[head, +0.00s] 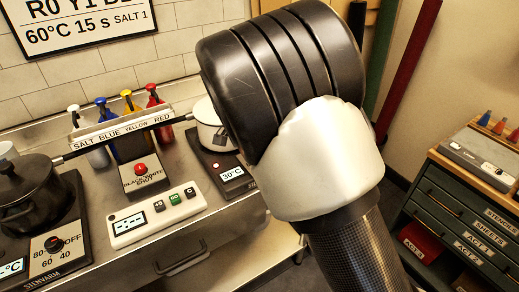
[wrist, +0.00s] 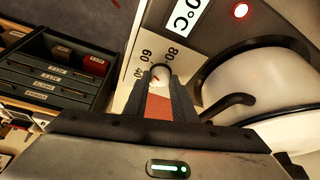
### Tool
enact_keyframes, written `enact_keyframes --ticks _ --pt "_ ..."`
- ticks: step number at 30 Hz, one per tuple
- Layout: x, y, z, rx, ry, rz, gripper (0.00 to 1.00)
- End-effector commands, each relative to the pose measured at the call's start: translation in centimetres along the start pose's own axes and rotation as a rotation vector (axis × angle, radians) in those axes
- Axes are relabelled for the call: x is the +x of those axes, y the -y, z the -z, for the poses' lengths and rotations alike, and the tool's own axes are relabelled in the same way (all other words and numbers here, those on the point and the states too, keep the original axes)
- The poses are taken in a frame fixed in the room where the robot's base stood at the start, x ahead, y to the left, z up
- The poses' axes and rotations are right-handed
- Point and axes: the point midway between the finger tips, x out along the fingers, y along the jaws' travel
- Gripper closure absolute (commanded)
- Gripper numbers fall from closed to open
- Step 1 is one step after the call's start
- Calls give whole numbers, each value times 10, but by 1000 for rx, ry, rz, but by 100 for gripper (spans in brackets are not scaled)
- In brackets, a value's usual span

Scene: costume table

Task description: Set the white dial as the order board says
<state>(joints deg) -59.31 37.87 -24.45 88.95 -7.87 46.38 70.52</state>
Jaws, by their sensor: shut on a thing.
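The order board (head: 85,22) hangs on the wall in the head view, its top line cut off; it reads 60°C, 15 s, SALT 1. The white dial (wrist: 160,73) shows in the wrist view between the fingertips of my gripper (wrist: 161,80), which is shut on it. Marks 40, 60 and 80 are printed around it; its pointer is too small to read surely. The heater display (head: 232,174) reads 30°C in the head view, and only its end shows in the wrist view (wrist: 187,15). My arm hides the dial and gripper in the head view.
A white pot (wrist: 270,85) stands close right of my gripper, its black handle near the finger. A dark pot (head: 38,192) sits on the left heater, with a black dial (head: 54,243). Several colored bottles stand behind. A drawer cabinet (head: 455,215) is at right.

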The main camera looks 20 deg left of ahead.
Motion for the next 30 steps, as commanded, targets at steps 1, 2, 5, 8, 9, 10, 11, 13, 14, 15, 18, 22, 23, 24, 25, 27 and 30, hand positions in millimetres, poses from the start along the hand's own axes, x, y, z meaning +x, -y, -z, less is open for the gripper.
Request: enact_keyframes --ticks 1,2,5,8,9,10,11,13,14,15,18,22,23,24,25,27,30 --pt "1 0 -1 5 1 -3 98" --pt "1 0 -1 7 1 -4 98" --pt "1 0 -1 12 2 -7 98" --pt "1 0 -1 13 2 -7 98" --pt "1 0 -1 13 2 -7 98" --pt "1 0 -1 12 2 -7 98" --pt "1 0 -1 12 2 -7 98" --pt "1 0 -2 12 2 -7 98" --pt "1 0 -2 12 2 -7 98" --pt "1 0 -2 12 2 -7 73" --pt "1 0 -1 12 2 -7 57" --pt "1 0 -1 12 1 -6 57" --pt "1 0 -1 12 1 -6 57" --pt "0 0 -1 12 1 -6 57" --pt "0 0 -1 12 1 -6 57" --pt "-1 0 -1 12 1 -6 57" --pt "-9 1 -1 11 1 -4 57"
